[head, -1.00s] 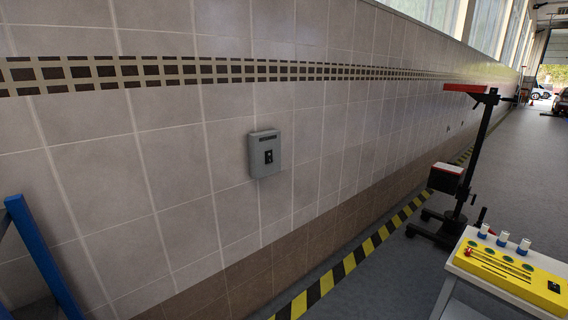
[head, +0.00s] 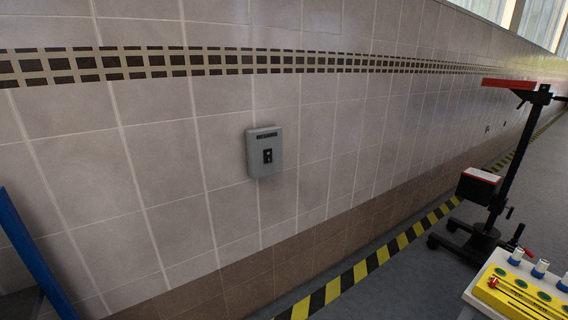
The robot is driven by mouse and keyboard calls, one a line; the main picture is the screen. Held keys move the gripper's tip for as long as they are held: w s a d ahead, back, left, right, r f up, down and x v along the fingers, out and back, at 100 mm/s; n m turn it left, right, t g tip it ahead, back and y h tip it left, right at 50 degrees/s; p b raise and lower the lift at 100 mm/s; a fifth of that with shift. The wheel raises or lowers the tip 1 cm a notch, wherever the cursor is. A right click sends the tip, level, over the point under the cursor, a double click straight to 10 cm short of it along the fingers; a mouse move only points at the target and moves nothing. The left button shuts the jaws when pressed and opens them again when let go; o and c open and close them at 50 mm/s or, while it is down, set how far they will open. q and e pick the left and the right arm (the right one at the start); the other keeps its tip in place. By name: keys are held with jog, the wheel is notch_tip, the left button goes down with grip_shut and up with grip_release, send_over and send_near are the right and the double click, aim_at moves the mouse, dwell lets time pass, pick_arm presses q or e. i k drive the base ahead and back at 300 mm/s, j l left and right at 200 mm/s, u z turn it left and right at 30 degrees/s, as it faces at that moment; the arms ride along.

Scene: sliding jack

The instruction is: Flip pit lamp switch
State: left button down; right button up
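A grey switch box (head: 264,152) is fixed to the tiled wall near the middle of the head view. On its front is a small black switch (head: 267,156), and a dark label strip runs along its top. The switch's exact position is too small to tell. Neither of my grippers shows in the head view.
A blue post (head: 36,258) stands at the lower left. A black wheeled stand with a red top (head: 510,150) is on the right. A cart with a yellow tray (head: 530,292) is at the lower right. Yellow-black floor tape (head: 365,267) runs along the wall.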

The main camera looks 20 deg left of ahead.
aim_at(268, 154)
jog(key=i+l, duration=0.7)
jog(key=l, duration=0.25)
jog(key=z, duration=0.05)
